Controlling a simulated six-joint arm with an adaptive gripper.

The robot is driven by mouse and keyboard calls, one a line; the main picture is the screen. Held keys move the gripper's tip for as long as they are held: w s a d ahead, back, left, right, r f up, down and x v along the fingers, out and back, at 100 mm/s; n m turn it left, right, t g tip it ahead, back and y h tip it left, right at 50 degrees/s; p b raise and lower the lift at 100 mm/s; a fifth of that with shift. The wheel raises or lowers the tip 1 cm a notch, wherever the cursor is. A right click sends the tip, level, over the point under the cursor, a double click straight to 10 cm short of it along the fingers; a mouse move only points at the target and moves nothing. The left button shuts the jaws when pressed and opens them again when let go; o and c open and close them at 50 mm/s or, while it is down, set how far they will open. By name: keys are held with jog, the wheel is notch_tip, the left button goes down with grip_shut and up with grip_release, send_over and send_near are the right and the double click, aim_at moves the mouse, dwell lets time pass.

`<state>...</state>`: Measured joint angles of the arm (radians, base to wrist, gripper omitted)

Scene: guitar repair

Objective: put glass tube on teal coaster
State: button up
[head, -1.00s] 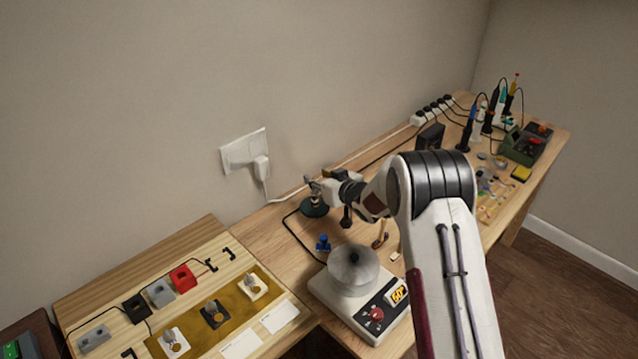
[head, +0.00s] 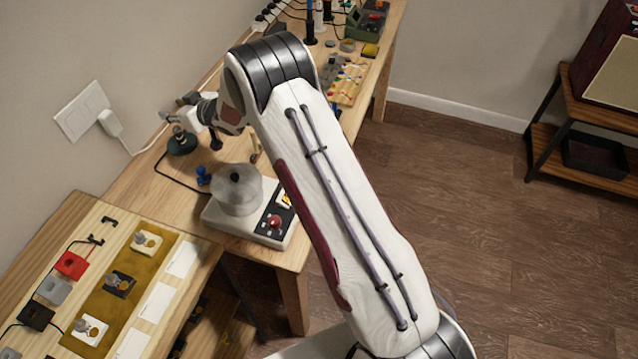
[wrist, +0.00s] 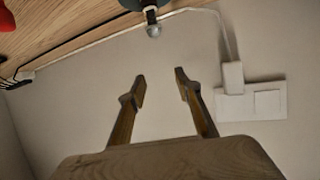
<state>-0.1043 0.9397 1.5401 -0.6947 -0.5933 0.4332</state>
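A dark teal round disc (head: 181,143), which looks like the coaster, lies on the wooden bench near the wall. In the wrist view a small grey piece with a rounded, shiny tip (wrist: 153,29) stands out from a dark round base at the top edge. It may be the glass tube, but I cannot be sure. My gripper (head: 172,113) is just above the disc in the head view. In the wrist view its two fingers (wrist: 161,77) are apart with nothing between them, and the wall shows behind them.
A white hotplate with a round metal pot (head: 237,190) and a small blue object (head: 204,175) stand nearer. A wall socket with plug (head: 84,112) and a cable are close by. A board with guitar parts (head: 105,290) lies at the lower left.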

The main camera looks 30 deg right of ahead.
jog(key=s+d+r+m+h, duration=0.1)
jog(key=s+d+r+h, duration=0.15)
jog(key=d+r, duration=0.35)
jog(key=s+d+r+m+h, duration=0.1)
jog(key=s+d+r+h, duration=0.2)
jog(key=r, duration=0.5)
jog(key=s+d+r+m+g, duration=0.1)
jog(key=s+d+r, duration=0.25)
jog(key=s, duration=0.35)
jog(key=s+d+r+m, duration=0.1)
jog(key=s+d+r, duration=0.2)
jog(key=s+r, duration=0.25)
jog(key=s+d+f+m+g, duration=0.1)
jog(key=s+g, duration=0.1)
jog(key=s, duration=1.7)
jog(key=s+d+f+g, duration=0.1)
jog(key=s+f+g, duration=0.1)
jog(key=s, duration=1.7)
jog(key=shift+s+d+m+g+h, duration=0.15)
jog(key=shift+s+m+g+h, duration=0.15)
jog(key=shift+m+g+h, duration=0.25)
